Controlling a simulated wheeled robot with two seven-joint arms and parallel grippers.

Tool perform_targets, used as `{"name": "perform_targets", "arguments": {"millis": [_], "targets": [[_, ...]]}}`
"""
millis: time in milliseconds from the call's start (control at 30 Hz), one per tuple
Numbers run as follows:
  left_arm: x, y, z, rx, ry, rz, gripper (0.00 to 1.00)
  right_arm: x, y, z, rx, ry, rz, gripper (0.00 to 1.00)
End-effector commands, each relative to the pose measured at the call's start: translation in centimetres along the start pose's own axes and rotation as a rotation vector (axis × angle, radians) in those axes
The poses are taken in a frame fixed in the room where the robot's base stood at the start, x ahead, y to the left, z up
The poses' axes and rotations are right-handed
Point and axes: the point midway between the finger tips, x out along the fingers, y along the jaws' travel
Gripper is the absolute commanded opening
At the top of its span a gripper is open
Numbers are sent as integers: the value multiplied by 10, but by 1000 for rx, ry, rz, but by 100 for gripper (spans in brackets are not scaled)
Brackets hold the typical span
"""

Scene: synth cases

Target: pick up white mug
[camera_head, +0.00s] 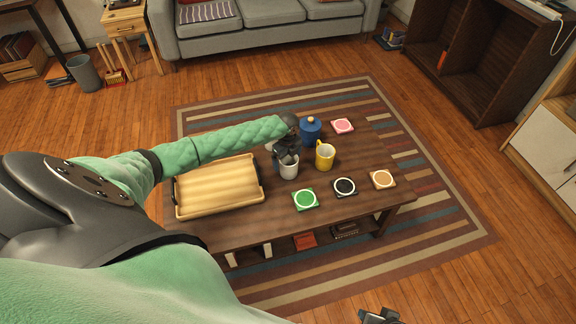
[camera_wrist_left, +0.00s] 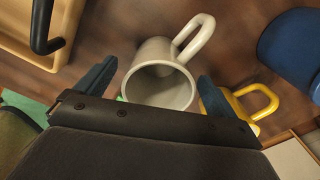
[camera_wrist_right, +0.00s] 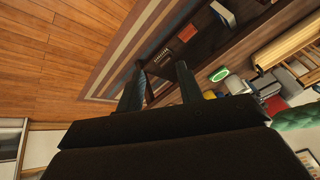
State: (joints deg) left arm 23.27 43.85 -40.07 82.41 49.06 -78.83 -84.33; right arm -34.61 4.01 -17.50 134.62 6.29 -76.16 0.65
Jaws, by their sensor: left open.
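The white mug (camera_head: 289,169) stands on the coffee table, partly hidden by my left gripper (camera_head: 284,149) just above and behind it. In the left wrist view the white mug (camera_wrist_left: 152,55) shows its open mouth, with its handle toward the upper right. My left gripper (camera_wrist_left: 156,88) is open, with one finger on each side of the mug in that view; I cannot tell whether they touch it. My right gripper (camera_wrist_right: 158,84) has its fingers apart with nothing between them. It shows at the bottom edge of the head view (camera_head: 380,316), away from the table.
A yellow mug (camera_head: 325,157) and a blue jar (camera_head: 311,132) stand close right of the white mug. A wooden tray (camera_head: 218,188) lies to the left. Pink (camera_head: 342,126), green (camera_head: 304,200), black (camera_head: 345,187) and tan (camera_head: 382,180) coasters lie on the table (camera_head: 370,157).

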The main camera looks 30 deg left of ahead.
Motion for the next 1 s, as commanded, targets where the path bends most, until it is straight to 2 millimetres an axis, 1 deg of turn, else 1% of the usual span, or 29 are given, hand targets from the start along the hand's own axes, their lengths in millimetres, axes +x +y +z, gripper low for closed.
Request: {"name": "perform_targets", "arguments": {"millis": [67, 100, 167, 300, 333, 367, 567, 667, 767, 867, 900, 933, 1000], "targets": [[0, 0, 0, 0, 0, 0, 94, 0, 0, 0, 0, 0, 0, 36], [0, 0, 0, 0, 0, 0, 87, 0, 0, 0, 0, 0, 0, 36], [0, 0, 0, 0, 0, 0, 75, 0, 0, 0, 0, 0, 0, 36], [0, 0, 0, 0, 0, 0, 47, 1, 0, 0, 0, 0, 1, 36], [0, 0, 0, 0, 0, 0, 41, 1, 0, 0, 1, 0, 1, 36], [-1, 0, 0, 0, 0, -1, 39, 1, 0, 0, 1, 0, 1, 36], [-1, 0, 0, 0, 0, -1, 38, 1, 1, 0, 1, 0, 1, 36], [-5, -1, 0, -1, 0, -1, 38, 2, 1, 0, 1, 1, 1, 36], [-15, -1, 1, 0, 0, -3, 38, 4, 1, 0, 1, 7, 0, 36], [-32, -1, 2, 1, -2, -3, 38, 8, 1, -1, 1, 21, -3, 36], [-40, -1, 2, 1, -2, -4, 38, 12, 1, -1, 1, 25, -3, 36], [-45, -3, -3, 2, 0, -4, 38, 16, 2, 0, 1, 26, -3, 36], [-52, -9, -20, 4, 2, -4, 38, 26, 3, 3, 2, 30, -2, 36]]}}
